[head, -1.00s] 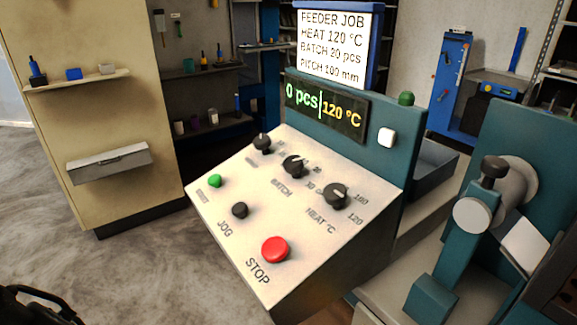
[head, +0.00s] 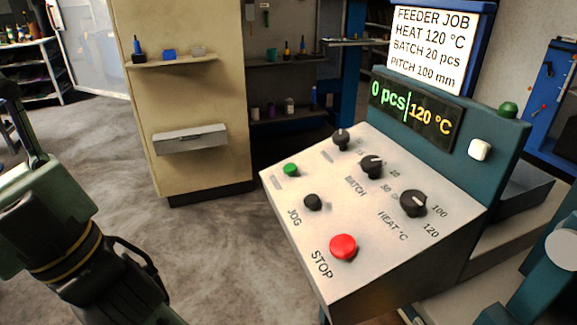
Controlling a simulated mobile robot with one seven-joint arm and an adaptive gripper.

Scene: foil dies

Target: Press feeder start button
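The green button (head: 291,170) sits at the upper left of the sloped control panel (head: 375,225); its label is too blurred to read. The black JOG button (head: 312,202) is below it, and the red STOP button (head: 343,247) is at the lower middle. The display (head: 415,113) reads 0 pcs and 120 °C. Part of my arm shows at the lower left, well apart from the panel. I cannot make out my gripper's fingers.
A job sign (head: 433,47) stands above the display. A white button (head: 480,149) and a green dome (head: 508,109) are on the teal housing. A beige cabinet (head: 190,100) with a shelf stands behind. Open floor lies between my arm and the panel.

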